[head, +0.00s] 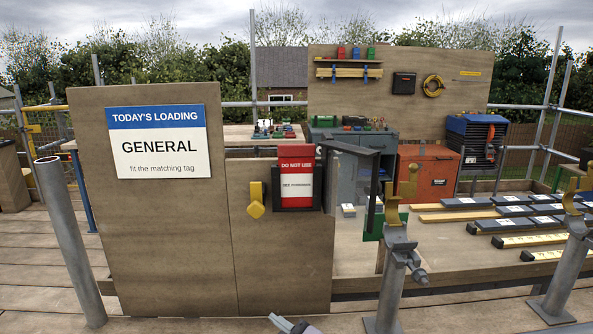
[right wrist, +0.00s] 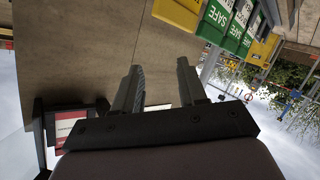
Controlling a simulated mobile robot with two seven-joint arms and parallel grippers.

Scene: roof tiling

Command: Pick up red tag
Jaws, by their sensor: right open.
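The red tag (head: 297,163) has a red top reading "DO NOT USE" and a white lower part. It stands upright in a black holder (head: 318,196) on the wooden board (head: 283,262). In the right wrist view, a dark frame with a red and white card (right wrist: 68,127) shows at lower left, partly hidden by the gripper's body. My right gripper (right wrist: 158,72) is open, with nothing seen between its fingertips. Its fingers lie to the right of that card in the picture. My left gripper is not clearly seen.
A yellow tag-like piece (head: 255,208) hangs left of the holder. A sign (head: 160,145) reads "GENERAL". Green SAFE tags (right wrist: 233,30) show at upper right in the wrist view. A metal post (head: 70,240) and stand (head: 392,280) flank the board.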

